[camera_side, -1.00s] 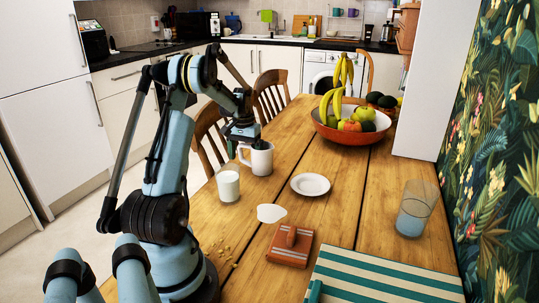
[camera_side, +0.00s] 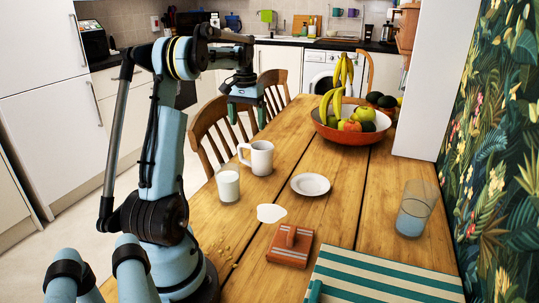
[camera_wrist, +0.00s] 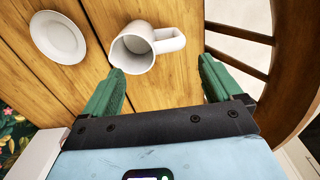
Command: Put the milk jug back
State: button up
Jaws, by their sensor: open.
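The white milk jug (camera_side: 261,160) stands upright on the wooden table, its handle toward the left. In the wrist view the jug (camera_wrist: 135,55) shows its open mouth, with the handle at the right; its contents are hard to make out. A small white saucer (camera_side: 310,184) lies to its right and nearer the camera; the saucer (camera_wrist: 58,36) is also in the wrist view. My gripper (camera_side: 247,113) is open and empty, raised above the jug and apart from it. Its green fingers (camera_wrist: 161,66) point down in the side view.
A glass of milk (camera_side: 228,185) stands close to the jug. A fruit bowl (camera_side: 350,134) stands farther back. Chairs (camera_side: 218,130) line the left edge.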

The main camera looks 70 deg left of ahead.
jog(key=w+d+r+m+t+y, duration=0.1)
jog(key=w+d+r+m+t, duration=0.15)
jog(key=d, duration=0.85)
jog(key=w+d+r+m+t+y, duration=0.15)
jog(key=w+d, duration=0.25)
jog(key=d, duration=0.7)
jog(key=s+d+f+m+t+h, duration=0.1)
jog(key=s+d+f+m, duration=0.1)
jog(key=d, duration=0.6)
jog(key=s+d+f+m+t+h, duration=0.1)
jog(key=s+d+f+m+t, duration=0.1)
jog(key=d, duration=0.7)
jog(key=shift+s+d+f+m, duration=0.2)
jog(key=shift+s+f+m, duration=0.2)
jog(key=shift+s+f, duration=0.45)
